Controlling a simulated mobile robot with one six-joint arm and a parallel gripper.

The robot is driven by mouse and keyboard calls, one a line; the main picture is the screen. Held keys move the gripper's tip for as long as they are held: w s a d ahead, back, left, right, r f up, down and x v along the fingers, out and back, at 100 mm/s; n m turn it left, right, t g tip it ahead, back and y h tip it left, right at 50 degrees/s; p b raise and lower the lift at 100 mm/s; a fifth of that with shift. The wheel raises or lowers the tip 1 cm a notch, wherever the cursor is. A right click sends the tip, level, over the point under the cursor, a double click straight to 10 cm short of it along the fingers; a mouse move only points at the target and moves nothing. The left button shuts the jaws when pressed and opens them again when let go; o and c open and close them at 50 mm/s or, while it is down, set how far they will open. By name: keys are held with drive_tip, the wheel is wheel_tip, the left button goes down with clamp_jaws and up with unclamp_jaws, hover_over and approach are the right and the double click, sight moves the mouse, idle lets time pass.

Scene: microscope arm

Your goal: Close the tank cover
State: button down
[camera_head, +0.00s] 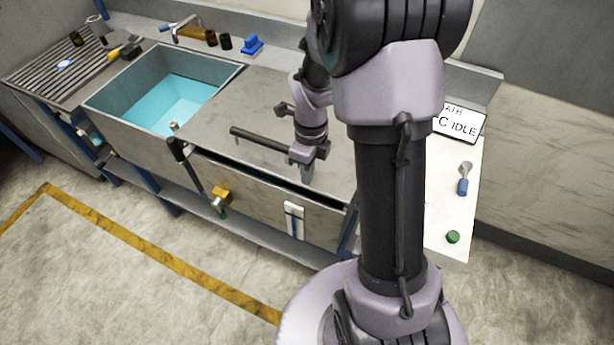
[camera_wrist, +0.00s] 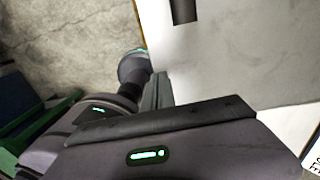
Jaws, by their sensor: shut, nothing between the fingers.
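The tank (camera_head: 115,100) is an open grey metal basin with teal liquid in it, at the left in the head view. Its open top is uncovered. A flat grey metal panel (camera_head: 270,100), which looks like the cover, lies to its right, with a dark bar (camera_head: 262,140) like a handle near its front edge. My gripper (camera_head: 307,176) is shut and empty, pointing down at the right end of that bar. I cannot tell whether they touch. In the wrist view my gripper (camera_wrist: 162,85) is beside a pale panel (camera_wrist: 230,65). My arm hides the panel's right part.
A ribbed drainboard (camera_head: 50,65) is at the far left. The front floor is clear.

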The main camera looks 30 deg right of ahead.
drive_tip(key=shift+f, duration=0.25)
